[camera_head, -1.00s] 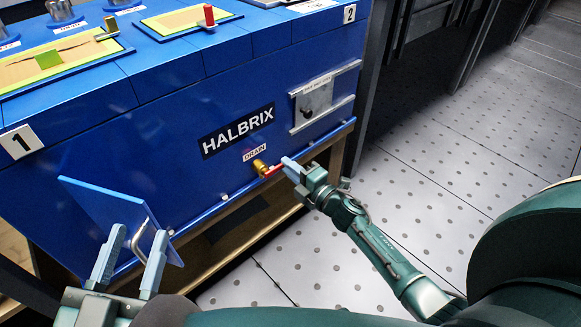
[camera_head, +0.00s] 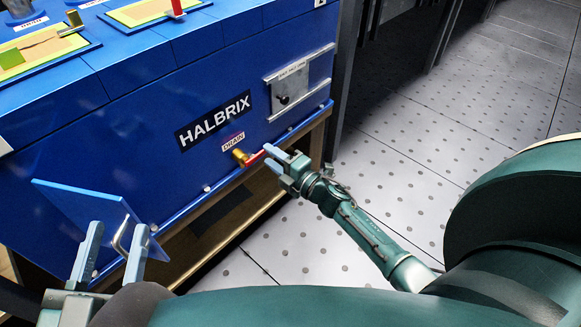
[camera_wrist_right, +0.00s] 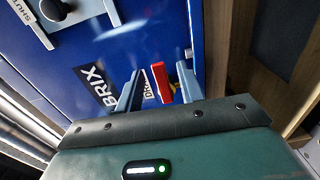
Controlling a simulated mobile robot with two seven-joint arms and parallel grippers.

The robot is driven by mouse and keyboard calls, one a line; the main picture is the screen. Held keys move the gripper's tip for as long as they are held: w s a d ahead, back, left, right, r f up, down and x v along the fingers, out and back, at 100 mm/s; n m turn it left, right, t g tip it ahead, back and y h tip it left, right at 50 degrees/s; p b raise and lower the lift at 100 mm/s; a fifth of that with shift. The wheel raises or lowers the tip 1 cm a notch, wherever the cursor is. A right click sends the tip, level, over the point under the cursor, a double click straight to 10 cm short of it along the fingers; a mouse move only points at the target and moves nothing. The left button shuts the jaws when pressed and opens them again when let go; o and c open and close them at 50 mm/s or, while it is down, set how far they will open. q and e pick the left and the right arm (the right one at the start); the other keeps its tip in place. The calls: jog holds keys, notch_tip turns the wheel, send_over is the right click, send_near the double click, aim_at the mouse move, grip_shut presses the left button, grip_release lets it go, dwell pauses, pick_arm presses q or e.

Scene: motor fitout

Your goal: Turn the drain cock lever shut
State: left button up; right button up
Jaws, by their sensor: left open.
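The drain cock (camera_head: 240,157) is a small brass fitting low on the front of the blue HALBRIX housing, below the DRAIN label. Its red lever (camera_head: 255,158) points out to the right, roughly level. My right gripper (camera_head: 275,157) is at the lever's free end. In the right wrist view the red lever (camera_wrist_right: 162,82) stands between the two separated fingers (camera_wrist_right: 158,86), with gaps visible on both sides. My left gripper (camera_head: 115,240) is open at the lower left, its fingers on either side of the bent metal handle (camera_head: 121,233) of a blue panel (camera_head: 85,218).
A metal plate with a black knob (camera_head: 302,84) is on the housing, up and right of the cock. A blue ledge (camera_head: 300,123) with pale studs runs along the lower edge. Trays (camera_head: 150,10) lie on top. Grey perforated floor (camera_head: 420,150) is open to the right.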

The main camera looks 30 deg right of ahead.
pick_arm(q)
jog(key=p, duration=0.2)
jog(key=shift+a+f+y+p, duration=0.3)
jog(key=shift+f+p, duration=0.05)
pick_arm(e)
jog(key=v, duration=1.2)
pick_arm(q)
jog(key=shift+r, duration=0.1)
pick_arm(e)
jog(key=shift+r, duration=0.1)
